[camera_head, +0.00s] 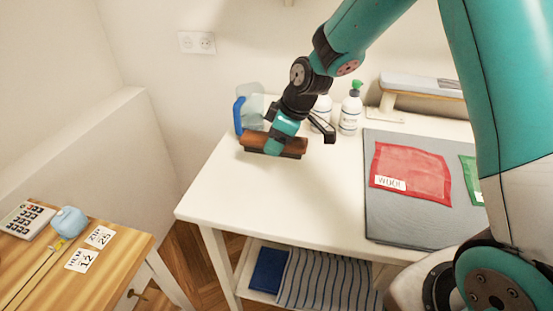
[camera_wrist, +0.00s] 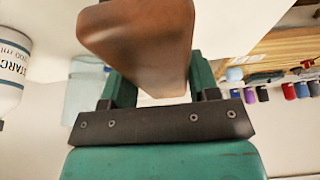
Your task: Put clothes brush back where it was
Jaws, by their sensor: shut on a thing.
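The clothes brush (camera_head: 272,144) has a brown wooden back with dark bristles below. It is at the far left part of the white table (camera_head: 290,205), at or just above the top; I cannot tell whether it touches. My gripper (camera_head: 284,135) is shut on it from above. In the wrist view the brown wooden brush (camera_wrist: 140,40) fills the top middle, between the green fingers of my gripper (camera_wrist: 155,90).
A clear jug with a blue handle (camera_head: 240,116) stands just behind the brush. White bottles (camera_head: 350,112) stand to its right. A grey mat (camera_head: 400,222) with red wool cloth (camera_head: 412,172) lies further right. The table's front left is clear. A wooden desk (camera_head: 110,270) is at lower left.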

